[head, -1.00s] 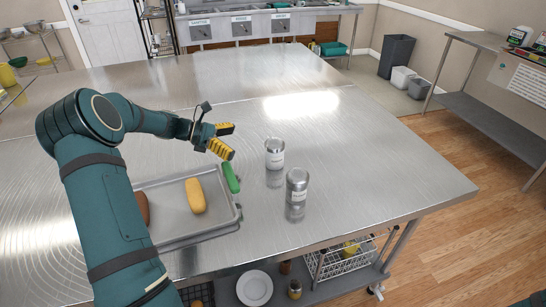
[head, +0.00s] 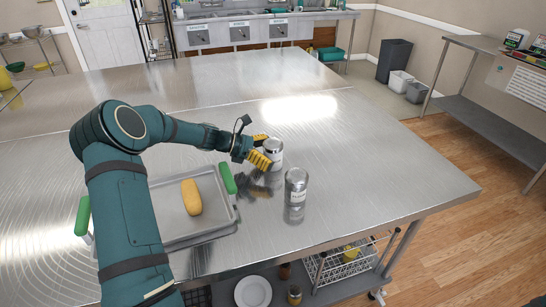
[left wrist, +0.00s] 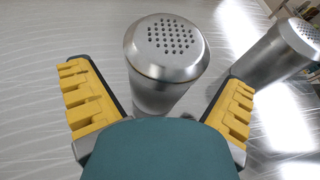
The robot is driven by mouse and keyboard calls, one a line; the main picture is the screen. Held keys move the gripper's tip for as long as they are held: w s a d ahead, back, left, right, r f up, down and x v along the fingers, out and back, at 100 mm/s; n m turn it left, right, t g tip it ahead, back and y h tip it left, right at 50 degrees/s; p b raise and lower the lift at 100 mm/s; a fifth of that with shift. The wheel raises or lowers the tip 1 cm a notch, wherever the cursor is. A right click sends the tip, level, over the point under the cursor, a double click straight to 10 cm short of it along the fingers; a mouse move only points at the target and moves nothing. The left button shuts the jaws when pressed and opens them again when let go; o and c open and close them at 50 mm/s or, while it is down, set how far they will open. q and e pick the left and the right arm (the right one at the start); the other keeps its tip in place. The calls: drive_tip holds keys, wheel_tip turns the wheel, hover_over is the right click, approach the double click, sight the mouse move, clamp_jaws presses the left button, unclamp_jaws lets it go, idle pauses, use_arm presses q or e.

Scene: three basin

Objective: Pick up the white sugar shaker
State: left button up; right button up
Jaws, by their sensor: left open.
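Two metal shakers with perforated lids stand upright on the steel table; their labels are too small for me to tell which holds white sugar. The farther shaker (head: 275,150) is right at my left gripper (head: 261,149). The nearer shaker (head: 297,190) stands in front of it, slightly right. My left gripper's yellow fingers are open. In the left wrist view, the left gripper (left wrist: 160,108) has one shaker (left wrist: 166,60) in the gap between its fingers, just beyond the teal palm. The other shaker (left wrist: 283,52) is at right. My right gripper is not in view.
A metal tray (head: 208,236) with green handles and a yellow oblong item (head: 191,197) lies left of the shakers. The steel table (head: 380,160) is clear to their right and behind. Its right edge lies beyond. A plate (head: 253,291) sits on the shelf below.

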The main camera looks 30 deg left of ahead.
use_arm(q)
drive_tip(key=shift+w+d+f, duration=0.25)
drive_tip(key=shift+w+d, duration=0.15)
drive_tip(key=shift+d, duration=0.15)
drive_tip(key=c, duration=1.4)
drive_tip(key=shift+o, duration=0.2)
wheel_tip(320, 180, up, 10)
drive_tip(key=shift+r+p, duration=0.1)
drive_tip(key=shift+p, duration=1.05)
drive_tip(key=o, duration=0.4)
drive_tip(key=shift+c, duration=0.2)
drive_tip(key=c, duration=0.4)
